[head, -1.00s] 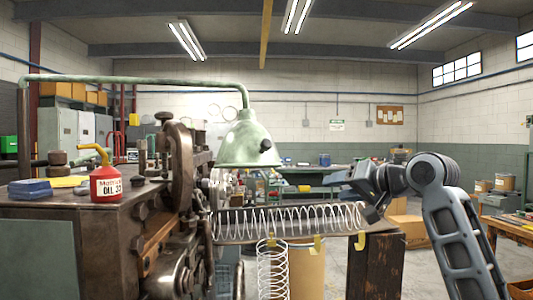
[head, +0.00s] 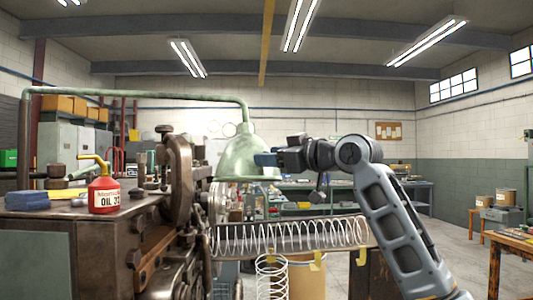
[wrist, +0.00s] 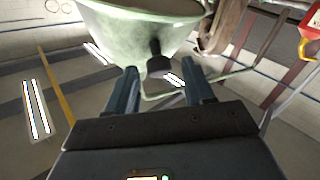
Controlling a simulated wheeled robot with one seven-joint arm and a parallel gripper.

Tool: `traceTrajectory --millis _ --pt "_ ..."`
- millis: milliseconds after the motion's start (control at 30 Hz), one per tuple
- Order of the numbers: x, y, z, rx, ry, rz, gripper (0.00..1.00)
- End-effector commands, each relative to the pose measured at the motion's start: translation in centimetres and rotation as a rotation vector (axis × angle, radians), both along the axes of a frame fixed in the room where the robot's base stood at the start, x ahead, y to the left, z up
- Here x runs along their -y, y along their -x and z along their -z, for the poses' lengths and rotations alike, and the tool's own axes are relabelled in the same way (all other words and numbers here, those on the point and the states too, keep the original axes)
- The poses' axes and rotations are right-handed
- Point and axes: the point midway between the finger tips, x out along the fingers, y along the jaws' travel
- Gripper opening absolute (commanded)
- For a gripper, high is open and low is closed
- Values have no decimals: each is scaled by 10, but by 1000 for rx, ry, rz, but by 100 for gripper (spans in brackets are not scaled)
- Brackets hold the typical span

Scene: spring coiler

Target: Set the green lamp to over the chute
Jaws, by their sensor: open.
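The green lamp (head: 238,158) has a pale green bell shade and hangs from a long pipe arm (head: 135,92). A dark knob (wrist: 158,66) sticks out from its shade. In the head view the lamp appears above the left end of the chute (head: 340,248), which holds a long coiled spring (head: 290,234). My gripper (head: 264,159) is at the right side of the shade, fingers pointing at it. In the wrist view my gripper (wrist: 157,70) is open, with the knob between its fingertips and space on both sides. In the head view my gripper hides the knob.
The coiling machine (head: 178,200) stands left, with a red oil can (head: 104,192) and a blue box (head: 27,199) on top. A spring (head: 270,275) hangs below the chute near a drum (head: 306,275). Benches stand behind.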

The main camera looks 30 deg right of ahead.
Motion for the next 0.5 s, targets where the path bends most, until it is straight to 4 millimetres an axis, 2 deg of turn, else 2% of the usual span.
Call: traceTrajectory --millis 200,500 --pt "-6 -18 -1 0 0 1 52" --pt "-6 -20 0 0 0 1 52"
